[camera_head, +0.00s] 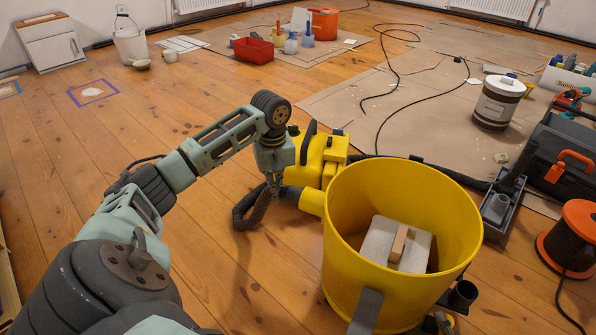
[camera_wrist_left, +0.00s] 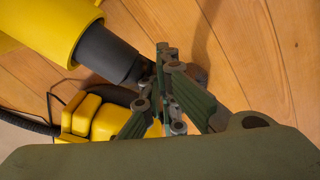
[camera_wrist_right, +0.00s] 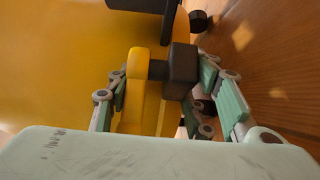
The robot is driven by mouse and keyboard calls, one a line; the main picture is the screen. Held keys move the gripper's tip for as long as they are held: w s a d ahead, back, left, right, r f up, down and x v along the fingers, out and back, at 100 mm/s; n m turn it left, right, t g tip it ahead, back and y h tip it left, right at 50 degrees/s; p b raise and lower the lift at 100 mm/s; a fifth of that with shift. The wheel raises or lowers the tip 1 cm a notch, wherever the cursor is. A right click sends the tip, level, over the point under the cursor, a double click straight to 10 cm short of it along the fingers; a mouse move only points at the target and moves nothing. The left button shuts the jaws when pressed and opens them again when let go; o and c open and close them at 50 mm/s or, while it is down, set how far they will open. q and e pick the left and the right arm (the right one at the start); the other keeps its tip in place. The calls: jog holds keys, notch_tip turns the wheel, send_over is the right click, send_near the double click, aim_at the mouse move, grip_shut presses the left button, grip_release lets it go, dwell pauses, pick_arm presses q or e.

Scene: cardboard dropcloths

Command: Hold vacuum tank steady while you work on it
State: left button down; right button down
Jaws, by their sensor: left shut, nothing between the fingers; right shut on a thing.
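The vacuum tank (camera_head: 345,230) is an open yellow drum standing on the plank floor. A pale block with a wooden grip (camera_head: 398,245) lies inside it. A yellow side stub (camera_head: 312,201) points left from its wall; the left wrist view shows a dark tube (camera_wrist_left: 108,52) on it. My left gripper (camera_head: 273,182) is shut and empty near the stub's end; its tips (camera_wrist_left: 165,75) are close to the tube, contact unclear. My right gripper (camera_wrist_right: 165,85) is shut on a yellow-and-black fitting (camera_wrist_right: 181,68) low on the tank; the tank mostly hides this gripper in the head view.
A yellow machine part (camera_head: 325,150) with a black hose (camera_head: 250,208) lies behind the tank. An orange cable reel (camera_head: 580,235) and dark toolbox (camera_head: 570,150) stand right. Cardboard (camera_head: 345,103) with a cable and a bucket (camera_head: 496,103) lies behind.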

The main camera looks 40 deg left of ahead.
jog(key=shift+w+d, duration=0.1)
pick_arm(q)
notch_tip(320, 180, up, 7)
jog(key=shift+r, duration=0.2)
dwell(0.6)
pick_arm(e)
jog(key=c, duration=0.8)
grip_release()
